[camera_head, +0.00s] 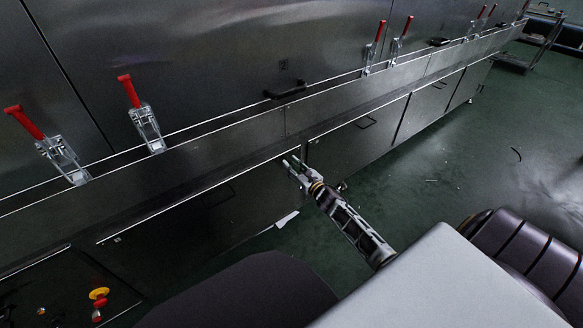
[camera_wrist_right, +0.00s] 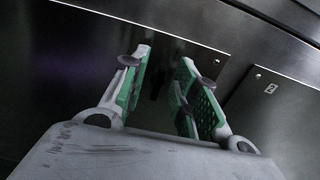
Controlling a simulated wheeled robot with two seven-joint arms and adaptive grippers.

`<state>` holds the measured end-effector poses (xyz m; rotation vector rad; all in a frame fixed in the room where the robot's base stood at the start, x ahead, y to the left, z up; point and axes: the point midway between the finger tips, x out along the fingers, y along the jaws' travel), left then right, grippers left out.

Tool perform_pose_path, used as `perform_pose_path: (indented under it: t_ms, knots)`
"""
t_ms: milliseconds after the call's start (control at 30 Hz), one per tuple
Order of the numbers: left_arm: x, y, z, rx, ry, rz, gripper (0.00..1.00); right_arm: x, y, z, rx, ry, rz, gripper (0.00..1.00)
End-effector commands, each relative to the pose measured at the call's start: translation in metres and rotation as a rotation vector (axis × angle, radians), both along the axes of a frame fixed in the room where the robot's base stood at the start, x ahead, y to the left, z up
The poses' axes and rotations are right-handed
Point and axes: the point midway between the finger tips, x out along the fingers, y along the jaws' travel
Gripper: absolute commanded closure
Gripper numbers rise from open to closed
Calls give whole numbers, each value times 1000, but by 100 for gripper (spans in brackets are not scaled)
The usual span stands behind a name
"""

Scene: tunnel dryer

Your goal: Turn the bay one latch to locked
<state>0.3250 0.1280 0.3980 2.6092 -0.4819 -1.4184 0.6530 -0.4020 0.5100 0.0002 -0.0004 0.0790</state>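Red-handled latches line the dryer's ledge in the head view. The nearest latch (camera_head: 62,155) stands at the far left, and a second latch (camera_head: 146,122) is to its right. Their handles point up and tilt left. A further pair, a latch (camera_head: 372,52) and another latch (camera_head: 397,45), stands farther along. I cannot tell which latch belongs to bay one. My right gripper (camera_head: 291,163) is in front of the lower panels, below the ledge and apart from the latches. In the right wrist view its fingers (camera_wrist_right: 168,85) are spread with nothing held. My left gripper is not in view.
A black handle (camera_head: 285,89) sits on the upper steel wall. A red and yellow button (camera_head: 99,294) is at lower left. The green floor (camera_head: 470,150) to the right is mostly clear. A cart (camera_head: 540,40) stands far right.

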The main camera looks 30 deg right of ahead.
Motion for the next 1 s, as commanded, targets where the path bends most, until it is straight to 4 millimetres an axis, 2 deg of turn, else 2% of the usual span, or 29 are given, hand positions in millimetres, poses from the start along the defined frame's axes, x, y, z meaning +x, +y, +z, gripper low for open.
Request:
perform_pose_path:
  t_ms: [433, 667, 1000]
  knots:
    - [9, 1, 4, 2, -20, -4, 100, 5, 0, 0, 0, 0, -1, 71]
    - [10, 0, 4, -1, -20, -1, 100, 4, 0, 0, 0, 1, -1, 99]
    - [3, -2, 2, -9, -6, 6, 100, 4, 0, 0, 7, 2, -1, 100]
